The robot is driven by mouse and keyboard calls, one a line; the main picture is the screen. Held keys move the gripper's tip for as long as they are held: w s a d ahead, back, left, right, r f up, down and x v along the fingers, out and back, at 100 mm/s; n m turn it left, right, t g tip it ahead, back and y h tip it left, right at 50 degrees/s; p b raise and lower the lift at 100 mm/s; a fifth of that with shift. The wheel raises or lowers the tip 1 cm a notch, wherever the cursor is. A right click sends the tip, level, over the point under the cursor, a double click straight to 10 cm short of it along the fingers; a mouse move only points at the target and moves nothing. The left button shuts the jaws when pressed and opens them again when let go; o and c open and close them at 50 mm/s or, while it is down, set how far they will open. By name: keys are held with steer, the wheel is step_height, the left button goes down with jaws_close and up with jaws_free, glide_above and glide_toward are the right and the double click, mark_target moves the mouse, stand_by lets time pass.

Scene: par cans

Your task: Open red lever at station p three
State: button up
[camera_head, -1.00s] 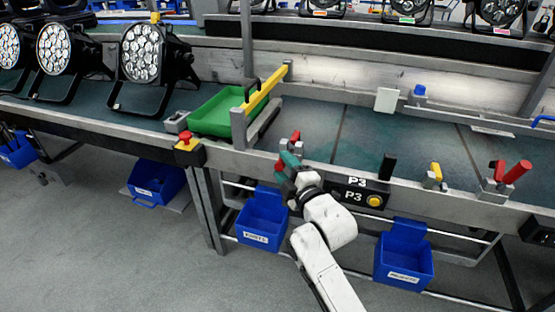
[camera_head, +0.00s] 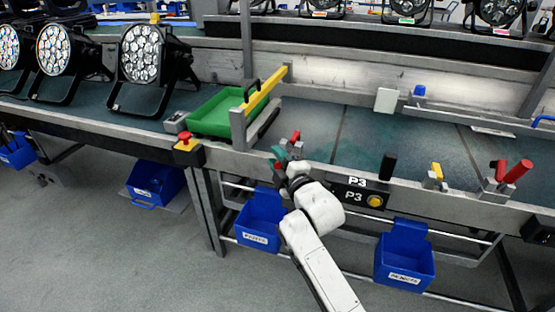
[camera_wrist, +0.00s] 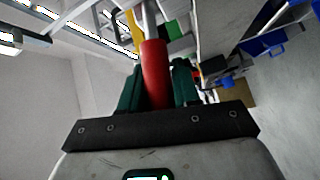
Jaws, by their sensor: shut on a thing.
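The red lever (camera_wrist: 155,72) stands between the green fingers of my gripper (camera_wrist: 158,88) in the wrist view, its metal shaft running away above it. The fingers are shut on its red handle. In the head view my gripper (camera_head: 284,158) is at the table's front rail, left of the black P3 panel (camera_head: 358,196). The handle there is mostly hidden by my gripper; a small red part (camera_head: 295,136) shows just above the fingers.
Another red lever (camera_head: 517,171) stands farther right on the rail, past a black post (camera_head: 388,166) and a yellow clamp (camera_head: 435,174). A green tray (camera_head: 212,122) and a red stop button (camera_head: 185,137) are to the left. Blue bins (camera_head: 404,262) hang below.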

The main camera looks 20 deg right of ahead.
jaws_close()
steer(key=shift+r, duration=0.1)
steer(key=w+d+r+m+g+y+p, duration=0.2)
steer(key=m+g+p, duration=0.5)
steer(key=p, duration=0.6)
steer(key=shift+w+d+r+g, duration=0.8)
steer(key=shift+w+r, duration=0.45)
steer(key=shift+r, duration=0.65)
steer(key=shift+a, duration=0.1)
steer(key=o, duration=0.6)
jaws_free()
steer(key=shift+w, duration=0.1)
